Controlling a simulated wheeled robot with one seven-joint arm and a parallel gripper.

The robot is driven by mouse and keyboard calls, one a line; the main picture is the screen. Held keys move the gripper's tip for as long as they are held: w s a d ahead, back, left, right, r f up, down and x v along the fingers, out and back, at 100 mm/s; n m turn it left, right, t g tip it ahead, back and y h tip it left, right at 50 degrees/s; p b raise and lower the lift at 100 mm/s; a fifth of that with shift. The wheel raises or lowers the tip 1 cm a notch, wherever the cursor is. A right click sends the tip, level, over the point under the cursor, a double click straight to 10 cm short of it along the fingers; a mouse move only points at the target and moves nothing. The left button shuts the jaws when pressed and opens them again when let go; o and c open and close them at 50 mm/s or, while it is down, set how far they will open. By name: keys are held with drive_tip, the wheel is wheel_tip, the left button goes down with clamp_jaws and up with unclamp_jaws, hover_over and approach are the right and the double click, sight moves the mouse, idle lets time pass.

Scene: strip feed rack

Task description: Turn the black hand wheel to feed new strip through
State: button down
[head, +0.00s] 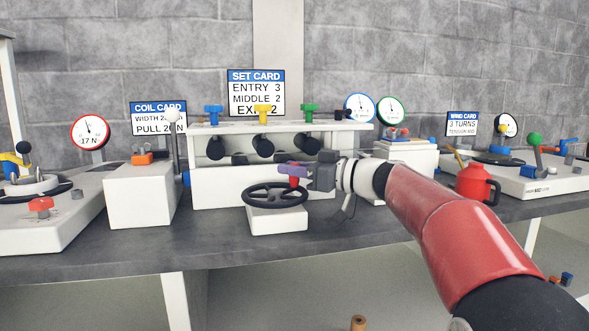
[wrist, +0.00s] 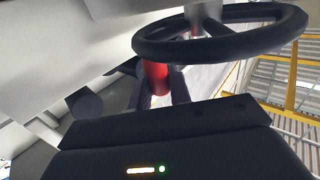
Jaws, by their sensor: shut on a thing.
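The black hand wheel (head: 262,206) lies flat on a white block (head: 278,221) in front of the roll stand; its rim and spokes also show at the top of the wrist view (wrist: 225,43). A red upright handle (head: 294,182) stands on the rim at the wheel's right far side. In the wrist view the red handle (wrist: 156,78) sits between two dark fingers. My gripper (head: 295,172) reaches in from the right and is shut on this handle, above the rim. A purple piece shows at the fingers. The fingers partly hide the handle.
The white roll stand (head: 235,188) with black rollers and coloured knobs is close behind the wheel. A white box (head: 138,202) stands to the left, and a red pot (head: 474,184) to the right. The dark bench top (head: 215,247) is clear in front.

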drive_tip(key=shift+w+a+n+g+y, duration=0.2)
drive_tip(key=shift+w+n+g+y, duration=0.15)
drive_tip(key=shift+n+g, duration=0.35)
drive_tip(key=shift+a+n+g+y+p, duration=0.2)
drive_tip(key=shift+n+g, duration=0.2)
drive_tip(key=shift+g, duration=0.35)
drive_tip(key=shift+a+n+g+y+p, duration=0.1)
drive_tip(key=shift+a+n+g+y, duration=0.1)
drive_tip(key=shift+n+g, duration=0.4)
drive_tip(key=c, duration=1.3)
unclamp_jaws()
drive_tip(key=shift+c, duration=0.2)
drive_tip(key=shift+d, duration=0.1)
drive_tip(key=v, duration=0.7)
drive_tip(key=shift+d+b, duration=0.3)
drive_tip(key=shift+b, duration=0.15)
